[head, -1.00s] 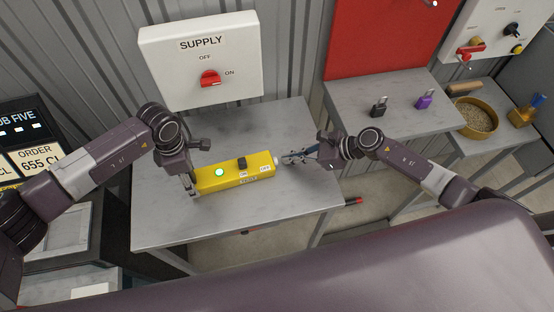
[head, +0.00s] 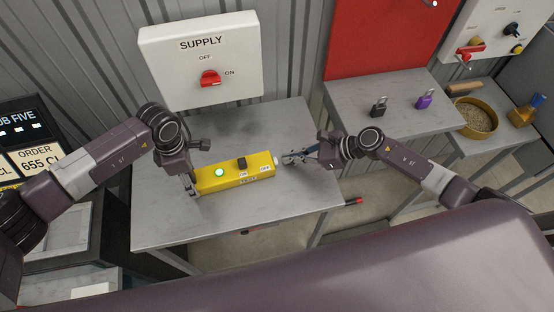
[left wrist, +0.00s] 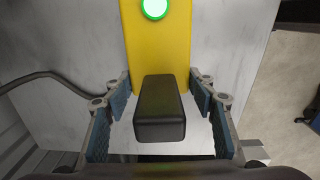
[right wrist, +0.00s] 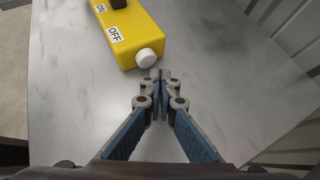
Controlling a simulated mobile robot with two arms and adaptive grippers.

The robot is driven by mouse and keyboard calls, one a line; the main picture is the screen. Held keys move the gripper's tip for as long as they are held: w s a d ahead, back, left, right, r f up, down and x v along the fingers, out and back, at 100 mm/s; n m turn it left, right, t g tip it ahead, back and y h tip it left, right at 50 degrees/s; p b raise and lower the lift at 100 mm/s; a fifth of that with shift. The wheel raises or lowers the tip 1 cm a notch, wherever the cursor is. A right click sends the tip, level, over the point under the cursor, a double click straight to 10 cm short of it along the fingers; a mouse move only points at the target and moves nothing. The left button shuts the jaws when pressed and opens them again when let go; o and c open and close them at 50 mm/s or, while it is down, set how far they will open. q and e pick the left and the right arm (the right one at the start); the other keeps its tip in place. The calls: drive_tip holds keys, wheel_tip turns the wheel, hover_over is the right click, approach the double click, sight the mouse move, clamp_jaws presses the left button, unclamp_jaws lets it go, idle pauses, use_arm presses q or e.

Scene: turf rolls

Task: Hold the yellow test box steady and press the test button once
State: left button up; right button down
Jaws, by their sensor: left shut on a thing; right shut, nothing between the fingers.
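The yellow test box (head: 230,178) lies on the grey table. A round lamp (head: 219,172) on its top glows green, and it also shows in the left wrist view (left wrist: 155,8). A black switch (head: 242,162) sits on top near ON and OFF labels. A white round button (right wrist: 147,58) sticks out of the box's right end. My left gripper (head: 193,186) is shut on the black block (left wrist: 160,110) at the box's left end. My right gripper (right wrist: 160,76) is shut and empty, its tips close beside the button; I cannot tell whether they touch.
A white SUPPLY panel (head: 238,80) with a red rotary switch (head: 210,78) stands behind the table (head: 160,227). A second table at right holds black (head: 379,107) and purple (head: 425,100) padlocks. The table front is clear.

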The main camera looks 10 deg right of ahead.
drive_tip(key=shift+a, duration=0.1)
drive_tip(key=shift+a, duration=0.3)
drive_tip(key=shift+s+a, duration=0.1)
drive_tip(key=shift+a, duration=0.7)
idle(1.0)
drive_tip(key=shift+d, duration=1.15)
drive_tip(key=shift+w+d, duration=0.15)
drive_tip(key=shift+d, duration=1.15)
drive_tip(key=shift+w+d, duration=0.1)
drive_tip(key=shift+d, duration=1.15)
